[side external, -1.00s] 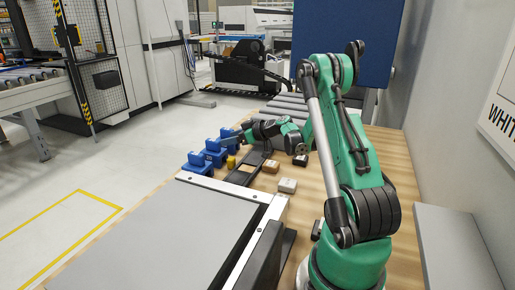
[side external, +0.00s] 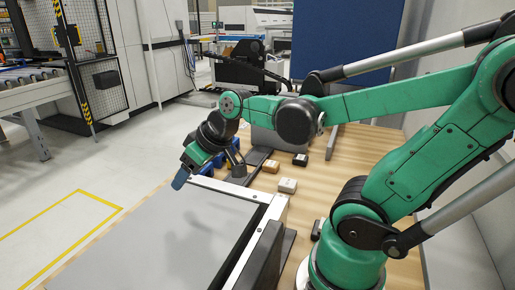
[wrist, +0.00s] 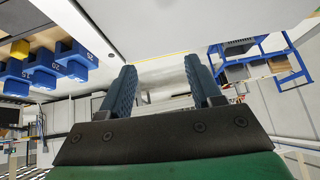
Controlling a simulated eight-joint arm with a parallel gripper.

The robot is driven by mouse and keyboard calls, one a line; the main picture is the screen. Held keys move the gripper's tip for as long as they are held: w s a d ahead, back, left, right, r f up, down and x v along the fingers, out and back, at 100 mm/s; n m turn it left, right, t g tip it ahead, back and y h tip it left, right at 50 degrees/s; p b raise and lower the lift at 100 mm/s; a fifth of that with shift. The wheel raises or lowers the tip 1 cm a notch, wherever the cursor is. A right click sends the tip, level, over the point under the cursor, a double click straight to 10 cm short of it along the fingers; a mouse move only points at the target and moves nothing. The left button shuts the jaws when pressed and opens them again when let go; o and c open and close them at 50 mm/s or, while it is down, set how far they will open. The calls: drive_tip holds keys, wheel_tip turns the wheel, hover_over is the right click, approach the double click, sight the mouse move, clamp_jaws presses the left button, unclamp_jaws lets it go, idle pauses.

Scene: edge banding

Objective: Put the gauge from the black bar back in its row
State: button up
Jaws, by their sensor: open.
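Several blue gauges with white numbers show at the upper left of the wrist view, among them one marked 20 (wrist: 40,76) and one marked 25 (wrist: 77,62). They stand in a line, off to the side of my fingers. A yellow piece (wrist: 19,49) shows near them. My gripper (wrist: 162,78) is open, with nothing between its two blue fingers. In the side view my gripper (side external: 180,179) hangs over the far left edge of the grey panel. There my arm hides most of the gauges. Part of the black bar (side external: 258,155) shows behind my wrist.
The grey panel (side external: 165,235) with its metal rail fills the front of the wooden bench. A tan block (side external: 270,166), a pale block (side external: 287,186) and a dark block (side external: 300,159) lie right of the bar. Bare bench lies to their right.

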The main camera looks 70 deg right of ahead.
drive_tip(key=shift+h, duration=0.4)
drive_tip(key=s+a, duration=0.3)
drive_tip(key=shift+f, duration=0.15)
